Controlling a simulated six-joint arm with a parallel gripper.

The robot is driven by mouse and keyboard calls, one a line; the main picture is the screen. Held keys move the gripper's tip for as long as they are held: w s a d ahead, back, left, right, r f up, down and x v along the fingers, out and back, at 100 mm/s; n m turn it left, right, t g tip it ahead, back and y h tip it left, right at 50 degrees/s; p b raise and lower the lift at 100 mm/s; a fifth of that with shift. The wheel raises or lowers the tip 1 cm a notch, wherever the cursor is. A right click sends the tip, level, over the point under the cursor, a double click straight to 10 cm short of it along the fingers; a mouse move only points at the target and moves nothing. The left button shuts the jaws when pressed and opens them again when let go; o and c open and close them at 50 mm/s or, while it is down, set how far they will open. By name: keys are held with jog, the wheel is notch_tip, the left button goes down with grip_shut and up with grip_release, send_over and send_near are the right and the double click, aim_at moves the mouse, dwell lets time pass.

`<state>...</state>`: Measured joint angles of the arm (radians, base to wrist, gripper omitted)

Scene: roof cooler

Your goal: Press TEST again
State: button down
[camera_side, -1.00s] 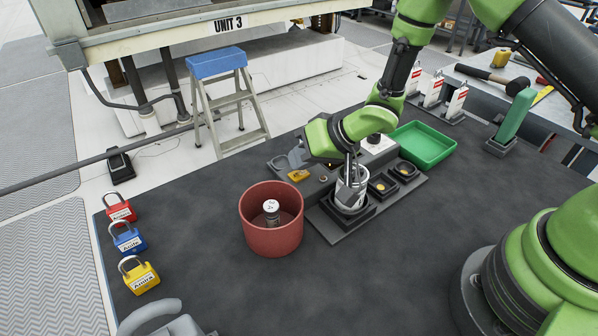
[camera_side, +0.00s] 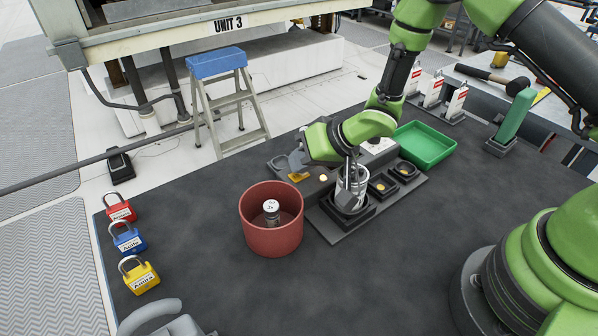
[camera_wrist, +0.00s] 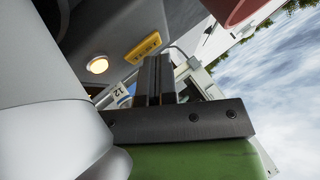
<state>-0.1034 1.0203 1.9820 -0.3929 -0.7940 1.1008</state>
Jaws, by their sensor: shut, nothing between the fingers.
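A small round lamp (camera_side: 323,178) on the grey test unit glows pale yellow; it also shows lit in the wrist view (camera_wrist: 97,64). A yellow label (camera_wrist: 143,47) sits beside it in the wrist view, its lettering too small to read. A silver cylinder (camera_side: 345,200) stands upright in a dark socket at the unit's front. My gripper (camera_wrist: 154,80) shows two dark fingers closed together, with nothing held. In the side view it points down just behind the cylinder; its fingertips are hidden. I cannot make out the TEST button or whether the fingers touch it.
A red bin (camera_side: 258,238) holding a small white-topped can (camera_side: 271,207) stands left of the socket. A green tray (camera_side: 427,146) and two dark sockets (camera_side: 383,184) are on the right. Red, blue and yellow padlocks (camera_side: 139,278) lie at the left.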

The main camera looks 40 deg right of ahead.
jog(key=shift+r, duration=0.8)
jog(key=shift+r, duration=2.5)
